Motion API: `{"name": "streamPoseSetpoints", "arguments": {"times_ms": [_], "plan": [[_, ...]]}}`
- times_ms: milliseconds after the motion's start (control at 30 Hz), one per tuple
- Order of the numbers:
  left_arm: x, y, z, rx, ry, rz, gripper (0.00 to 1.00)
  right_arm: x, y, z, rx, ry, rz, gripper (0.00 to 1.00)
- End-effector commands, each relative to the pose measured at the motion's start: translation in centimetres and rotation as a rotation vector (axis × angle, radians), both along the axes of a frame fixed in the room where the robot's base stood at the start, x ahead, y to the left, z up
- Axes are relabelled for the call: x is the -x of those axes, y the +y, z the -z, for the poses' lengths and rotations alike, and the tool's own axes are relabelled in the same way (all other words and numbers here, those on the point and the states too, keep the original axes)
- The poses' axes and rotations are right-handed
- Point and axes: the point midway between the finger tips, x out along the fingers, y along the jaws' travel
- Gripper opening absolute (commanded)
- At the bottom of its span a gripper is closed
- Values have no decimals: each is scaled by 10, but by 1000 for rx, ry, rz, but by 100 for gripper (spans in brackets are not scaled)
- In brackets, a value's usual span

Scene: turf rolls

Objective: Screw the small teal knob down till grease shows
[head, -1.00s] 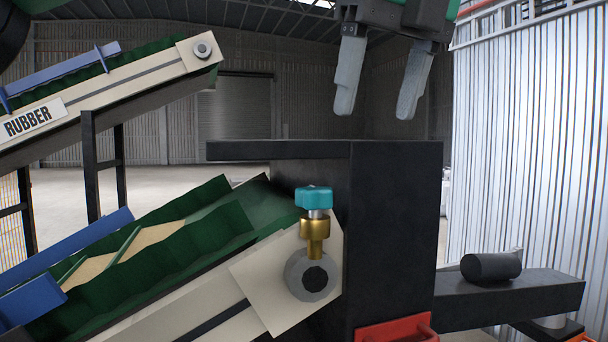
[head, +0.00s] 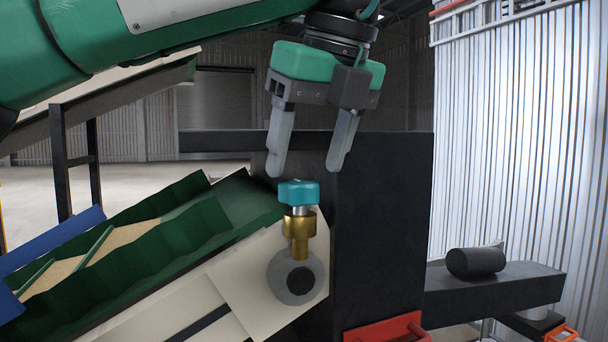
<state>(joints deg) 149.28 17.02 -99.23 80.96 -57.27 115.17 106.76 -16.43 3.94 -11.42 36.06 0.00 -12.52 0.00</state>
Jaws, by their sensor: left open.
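The small teal knob (head: 299,193) sits on top of a brass grease cup (head: 299,237), with a short silver stem showing between them. The cup stands upright on the round grey bearing housing (head: 296,276) at the end of the lower conveyor. My left gripper (head: 305,172) is open and empty, pointing down. Its fingertips are just above the knob's height in the picture, one to the left and one to the right of the knob, with the gripper a little right of centre. No contact shows. No grease is visible. My right gripper is not in view.
The lower conveyor with its green belt (head: 150,241) slopes up to a dark box-shaped housing (head: 381,230). A dark shelf (head: 490,285) at right carries a black cylinder (head: 475,262). A red bracket (head: 388,329) is below. Corrugated panels (head: 520,130) stand at right.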

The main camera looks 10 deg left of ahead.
Motion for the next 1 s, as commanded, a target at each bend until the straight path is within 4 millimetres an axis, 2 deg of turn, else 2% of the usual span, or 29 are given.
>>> {"name": "streamPoseSetpoints", "arguments": {"times_ms": [133, 400, 667, 900, 1000], "plan": [[-5, 5, 16, 0, 3, 1, 64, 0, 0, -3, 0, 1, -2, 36], [-8, 9, 29, 1, 1, 0, 64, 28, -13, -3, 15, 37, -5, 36], [-8, 9, 30, 1, -1, 0, 64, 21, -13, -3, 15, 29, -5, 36], [-8, 9, 30, 1, -1, 0, 19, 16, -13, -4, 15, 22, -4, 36], [-8, 9, 30, 1, -1, 0, 19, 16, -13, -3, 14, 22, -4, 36]]}}
